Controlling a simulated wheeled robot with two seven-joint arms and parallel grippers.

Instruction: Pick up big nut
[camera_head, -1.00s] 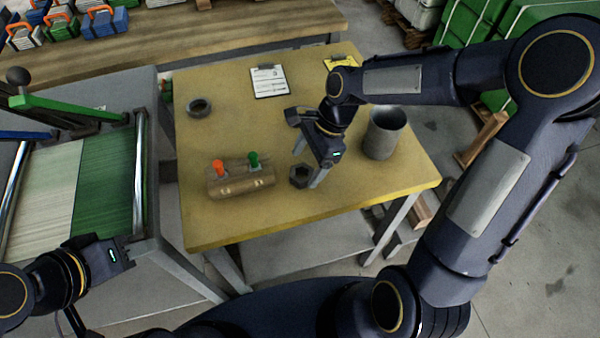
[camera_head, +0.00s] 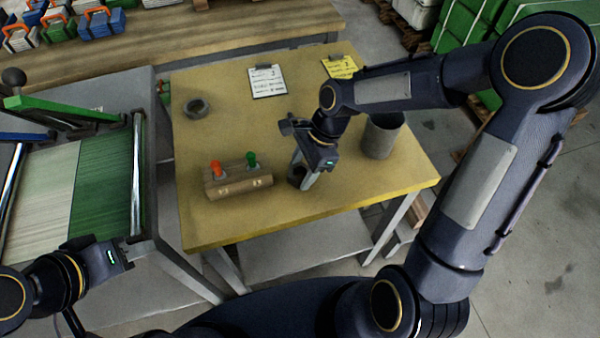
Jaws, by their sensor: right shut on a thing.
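The big nut (camera_head: 296,174) is a dark hexagonal ring at the front middle of the yellow-topped table (camera_head: 330,200). My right gripper (camera_head: 302,177) points down at it, with its fingers closed on the nut and partly hiding it. I cannot tell whether the nut is still touching the table. My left gripper (camera_head: 124,257) is at the lower left, beside the machine with the green and white sheet, away from the nut. Its fingers are too unclear to tell whether they are open.
A wooden block with a red and a green switch (camera_head: 238,183) stands left of the nut. A grey cylinder (camera_head: 382,137) stands to the right, close to my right arm. A dark ring (camera_head: 196,109) and a clipboard (camera_head: 267,81) lie farther back. The table's middle is clear.

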